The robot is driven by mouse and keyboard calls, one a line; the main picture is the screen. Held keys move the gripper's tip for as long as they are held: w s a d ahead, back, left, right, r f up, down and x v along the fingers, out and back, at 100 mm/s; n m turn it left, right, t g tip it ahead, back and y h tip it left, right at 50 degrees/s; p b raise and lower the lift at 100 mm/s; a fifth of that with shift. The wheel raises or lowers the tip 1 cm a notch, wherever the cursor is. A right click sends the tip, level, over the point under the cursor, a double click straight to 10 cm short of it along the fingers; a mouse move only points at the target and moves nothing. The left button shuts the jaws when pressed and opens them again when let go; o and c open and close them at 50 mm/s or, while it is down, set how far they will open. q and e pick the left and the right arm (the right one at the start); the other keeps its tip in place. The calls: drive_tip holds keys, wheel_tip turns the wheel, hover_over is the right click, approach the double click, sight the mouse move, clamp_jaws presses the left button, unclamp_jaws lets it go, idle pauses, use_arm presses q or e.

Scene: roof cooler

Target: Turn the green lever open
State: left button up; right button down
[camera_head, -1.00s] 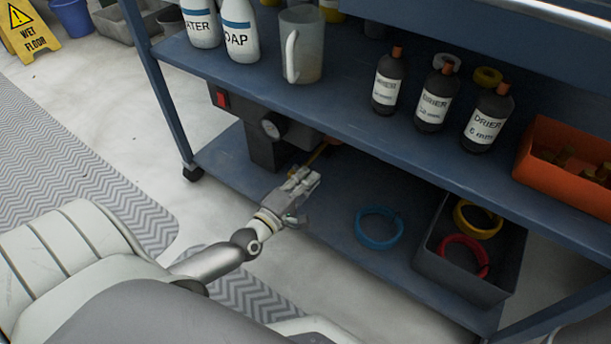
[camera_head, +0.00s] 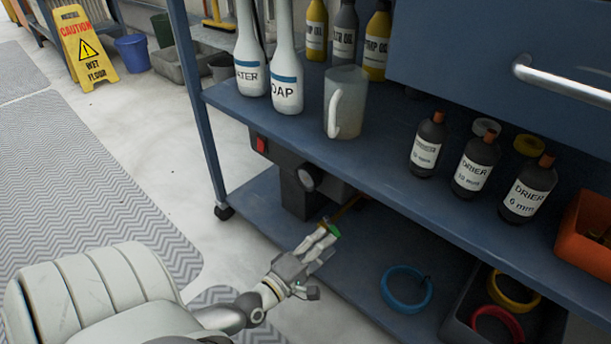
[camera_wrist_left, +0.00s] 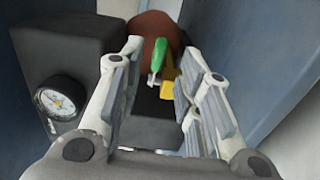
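The green lever (camera_wrist_left: 158,56) shows in the left wrist view, ahead of and between the two fingers, with a yellow part (camera_wrist_left: 168,82) beside it. In the head view a small green patch of the lever (camera_head: 335,232) shows at the fingertips of my left gripper (camera_head: 322,240). The left gripper is open, its fingers on either side of the lever in the wrist view. Whether a finger touches it I cannot tell. The right gripper is not in view.
A dark machine with a round gauge (camera_wrist_left: 58,103) stands close on the left in the wrist view. The blue cart's upper shelf (camera_head: 375,165) overhangs the area. A blue ring (camera_head: 407,289) and a dark bin with rings lie to the right on the lower shelf.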

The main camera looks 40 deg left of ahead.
use_arm(q)
drive_tip(key=s, duration=0.6)
drive_tip(key=shift+s+a, duration=0.15)
drive_tip(key=shift+s, duration=0.2)
